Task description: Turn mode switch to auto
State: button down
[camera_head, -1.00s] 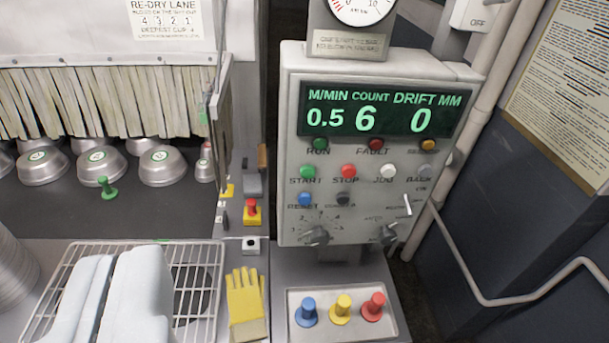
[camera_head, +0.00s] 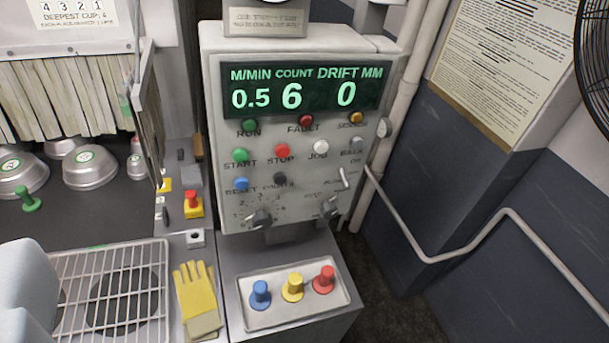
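A grey control panel (camera_head: 222,160) stands in the middle of the camera_head view. Low on its right is a dark rotary knob (camera_head: 330,209) with small blurred labels around it. It may be the mode switch; I cannot read its position. A second rotary knob (camera_head: 262,219) with numbers around it sits to its left. A slim pale toggle lever (camera_head: 343,178) is above the right knob. My gripper is not recognisable in this view, so nothing shows touching the panel.
Blue (camera_head: 260,295), yellow (camera_head: 292,288) and red (camera_head: 323,280) knobs stand on a tray below the panel. A yellow glove (camera_head: 197,298) lies left of them. A pale bulky shape (camera_head: 25,285) covers part of a wire rack (camera_head: 150,255). A rail (camera_head: 430,260) runs at right.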

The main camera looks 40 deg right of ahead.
aim_at(329, 211)
jog(key=z, duration=1.4)
jog(key=k, duration=1.3)
jog(key=u, duration=0.4)
jog(key=i, duration=1)
jog(key=z, duration=0.05)
